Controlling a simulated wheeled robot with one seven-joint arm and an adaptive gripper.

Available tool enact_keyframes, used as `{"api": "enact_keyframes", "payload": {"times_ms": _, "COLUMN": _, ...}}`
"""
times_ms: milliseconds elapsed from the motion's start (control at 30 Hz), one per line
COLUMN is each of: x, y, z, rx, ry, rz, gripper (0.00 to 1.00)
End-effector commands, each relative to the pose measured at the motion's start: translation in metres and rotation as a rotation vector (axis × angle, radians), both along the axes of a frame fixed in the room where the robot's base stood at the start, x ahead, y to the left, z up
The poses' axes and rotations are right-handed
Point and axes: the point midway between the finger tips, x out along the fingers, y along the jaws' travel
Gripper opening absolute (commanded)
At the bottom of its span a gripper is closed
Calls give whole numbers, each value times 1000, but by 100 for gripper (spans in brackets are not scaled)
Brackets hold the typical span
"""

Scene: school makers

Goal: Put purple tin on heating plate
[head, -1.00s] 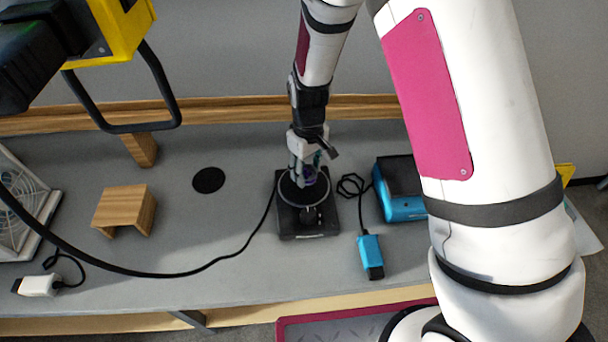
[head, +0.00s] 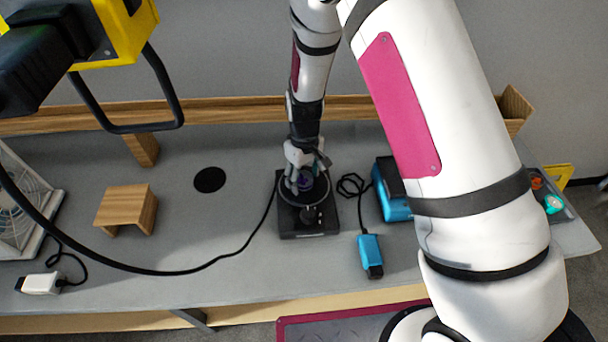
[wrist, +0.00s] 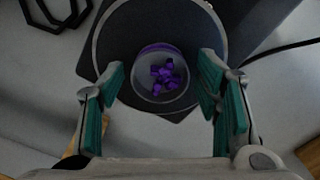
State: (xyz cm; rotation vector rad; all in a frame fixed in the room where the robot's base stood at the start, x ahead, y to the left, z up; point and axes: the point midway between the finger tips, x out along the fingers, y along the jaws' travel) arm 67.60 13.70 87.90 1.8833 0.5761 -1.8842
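The purple tin (wrist: 144,80) is a small round cup with purple pieces inside. In the wrist view it stands upright on the round top of the heating plate (wrist: 103,38), inside its ring. In the head view the tin (head: 304,181) is partly hidden by my gripper (head: 304,176). The heating plate (head: 291,221) is a black device on the bench. In the wrist view my gripper (wrist: 162,72) is open, with one teal-padded finger on each side of the tin. Gaps show between the pads and the tin.
A blue-black box (head: 393,203) and a blue cabled device (head: 370,252) lie to the right of the plate. A wooden stand (head: 127,208) and a black disc (head: 209,179) are to its left. A cable runs left from the plate. Bare bench lies in front.

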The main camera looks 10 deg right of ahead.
Motion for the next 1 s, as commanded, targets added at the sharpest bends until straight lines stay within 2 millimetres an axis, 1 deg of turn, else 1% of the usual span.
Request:
{"api": "enact_keyframes", "payload": {"times_ms": 267, "x": 0, "y": 0, "z": 1, "rx": 0, "ry": 0, "rz": 0, "gripper": 62}}
{"api": "enact_keyframes", "payload": {"times_ms": 433, "x": 1, "y": 0, "z": 11, "rx": 1, "ry": -3, "rz": 0, "gripper": 62}}
{"api": "enact_keyframes", "payload": {"times_ms": 567, "x": 1, "y": 0, "z": 31, "rx": 1, "ry": -4, "rz": 1, "gripper": 62}}
{"api": "enact_keyframes", "payload": {"times_ms": 700, "x": 2, "y": 1, "z": 60, "rx": 2, "ry": -6, "rz": 1, "gripper": 62}}
{"api": "enact_keyframes", "payload": {"times_ms": 900, "x": 2, "y": 0, "z": 98, "rx": 2, "ry": -5, "rz": 0, "gripper": 62}}
{"api": "enact_keyframes", "payload": {"times_ms": 1000, "x": 1, "y": 0, "z": 111, "rx": 1, "ry": -4, "rz": 0, "gripper": 62}}
